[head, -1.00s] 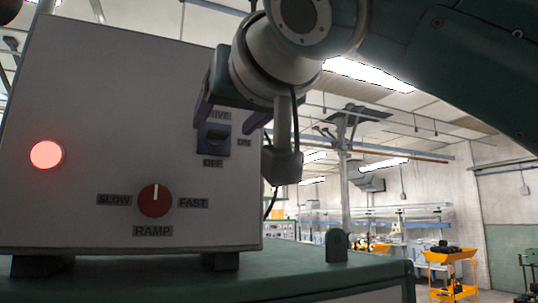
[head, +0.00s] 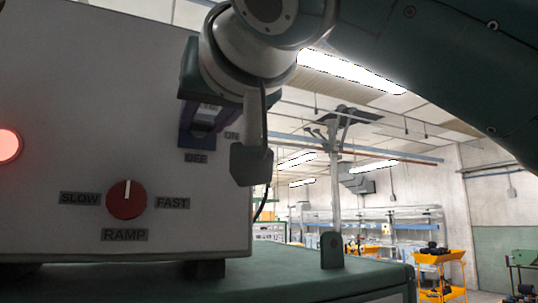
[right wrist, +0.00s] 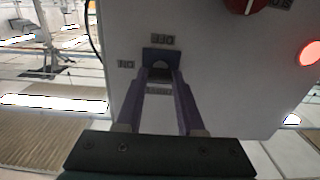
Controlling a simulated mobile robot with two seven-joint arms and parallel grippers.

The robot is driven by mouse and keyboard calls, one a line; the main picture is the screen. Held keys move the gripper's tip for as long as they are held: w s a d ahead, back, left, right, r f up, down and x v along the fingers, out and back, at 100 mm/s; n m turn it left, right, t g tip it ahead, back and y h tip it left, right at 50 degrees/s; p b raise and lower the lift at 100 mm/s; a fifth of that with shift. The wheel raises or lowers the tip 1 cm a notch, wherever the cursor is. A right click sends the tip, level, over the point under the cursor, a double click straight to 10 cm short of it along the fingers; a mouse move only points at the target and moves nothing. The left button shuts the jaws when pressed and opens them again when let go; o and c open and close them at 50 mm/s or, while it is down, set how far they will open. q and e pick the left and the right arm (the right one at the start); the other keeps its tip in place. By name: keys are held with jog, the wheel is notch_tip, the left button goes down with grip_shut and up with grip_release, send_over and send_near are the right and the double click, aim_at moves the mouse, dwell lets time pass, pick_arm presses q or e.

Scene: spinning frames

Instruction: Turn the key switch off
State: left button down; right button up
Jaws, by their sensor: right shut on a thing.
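The key switch (head: 204,124) is a dark plate on the right part of a pale control box's face, with ON at its right and OFF below it. In the right wrist view the key switch (right wrist: 161,54) appears upside down, its small pale key between the fingers. My right gripper (head: 205,116) comes from the upper right, its purple fingers shut on the key. In the right wrist view both fingers of the right gripper (right wrist: 162,72) converge on it. The gripper partly hides the key, so its exact angle is unclear. My left gripper is out of view.
The control box (head: 70,110) stands on a green surface (head: 290,272). A lit red lamp (head: 8,145) and a red RAMP knob (head: 126,200) pointing up are on its face. A small green upright tab (head: 331,250) stands right of the box. Yellow carts (head: 440,262) are far off.

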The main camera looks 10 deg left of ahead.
grip_shut()
jog(key=n+b, duration=0.2)
jog(key=n, duration=0.1)
jog(key=shift+f+n, duration=0.2)
jog(key=shift+n, duration=0.1)
jog(key=n+b, duration=0.1)
jog(key=n, duration=0.3)
jog(key=shift+a+n+b, duration=0.1)
jog(key=shift+n+b, duration=0.2)
jog(key=shift+b, duration=0.1)
jog(key=n+b, duration=0.1)
jog(key=n, duration=0.8)
jog(key=shift+b, duration=0.35)
jog(key=shift+n, duration=0.3)
